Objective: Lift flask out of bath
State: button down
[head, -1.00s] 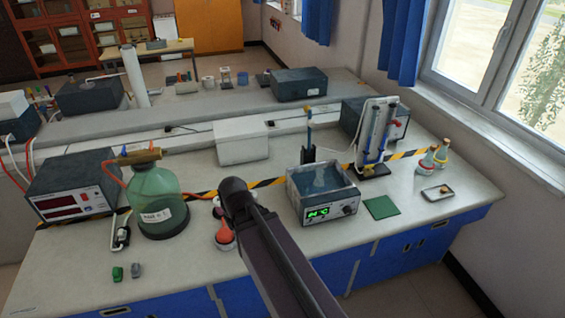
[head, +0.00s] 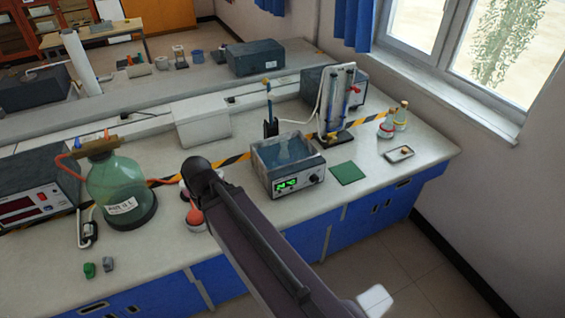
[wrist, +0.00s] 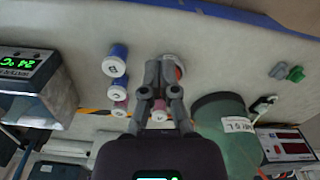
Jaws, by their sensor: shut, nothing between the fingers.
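The water bath (head: 290,187) is a grey box with an open top and a green display, on the bench right of my arm in the head view. Blue-grey water shows inside; I cannot make out a flask in it. Part of the bath, with its display, also shows at the left edge of the wrist view (wrist: 25,68). Two small flasks, one with a red band (head: 386,130) and one greenish (head: 401,118), stand at the bench's far right. My gripper (wrist: 160,66) is shut and empty above the bench, away from the bath. In the head view my arm hides it.
A green bottle (head: 120,190) stands left of my arm, near an orange-red flask (head: 196,219). A glassware stand (head: 337,110) is behind the bath.

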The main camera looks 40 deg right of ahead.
dwell(0.4)
